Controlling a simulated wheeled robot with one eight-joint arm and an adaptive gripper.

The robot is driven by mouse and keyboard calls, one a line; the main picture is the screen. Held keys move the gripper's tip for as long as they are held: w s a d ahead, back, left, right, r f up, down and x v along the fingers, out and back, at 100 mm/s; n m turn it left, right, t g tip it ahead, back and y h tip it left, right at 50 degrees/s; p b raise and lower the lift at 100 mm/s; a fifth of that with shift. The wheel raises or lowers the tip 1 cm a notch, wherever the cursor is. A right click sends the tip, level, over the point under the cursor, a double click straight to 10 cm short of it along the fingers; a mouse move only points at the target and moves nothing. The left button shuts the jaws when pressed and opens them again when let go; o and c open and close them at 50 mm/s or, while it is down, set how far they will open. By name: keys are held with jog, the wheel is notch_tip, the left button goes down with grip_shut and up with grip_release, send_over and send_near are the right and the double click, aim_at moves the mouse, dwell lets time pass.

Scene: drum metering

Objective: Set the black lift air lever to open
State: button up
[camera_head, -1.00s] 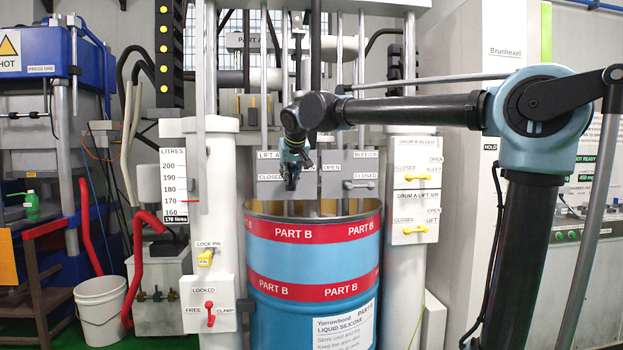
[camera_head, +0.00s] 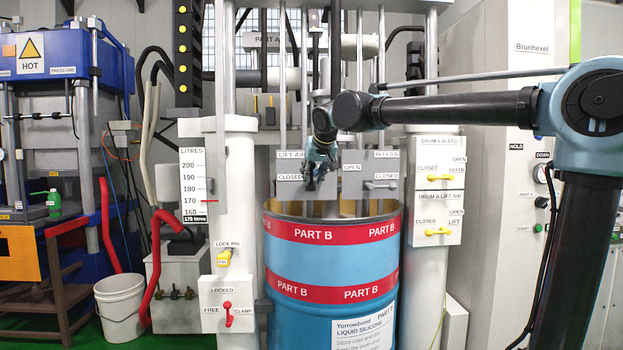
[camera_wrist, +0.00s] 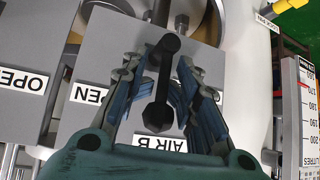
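The black lift air lever (camera_wrist: 163,85) shows in the wrist view, in front of a grey panel (camera_wrist: 195,50) whose visible labels read "AIR B" and "OPEN", upside down. The lever lies nearly along the picture's height, between the two fingers of my gripper (camera_wrist: 160,64). The fingers are apart, one on each side of the lever, with gaps visible. In the head view my gripper (camera_head: 318,170) is in front of the lift air panel (camera_head: 290,166), right of its "CLOSED" label, and hides the lever. I cannot tell if a finger touches it.
The blue Part B drum (camera_head: 335,255) stands just below my gripper. A grey bleed lever (camera_head: 380,185) is close on the right. Yellow levers (camera_head: 439,232) are on the right column. A red clamp lever (camera_head: 227,313) and yellow lock pin (camera_head: 224,257) are on the left column.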

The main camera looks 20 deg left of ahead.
jog(key=shift+a, duration=0.15)
jog(key=shift+r, duration=0.1)
jog(key=shift+s+r, duration=0.25)
jog(key=v, duration=1.1)
jog(key=shift+d, duration=0.25)
jog(key=shift+w, duration=0.15)
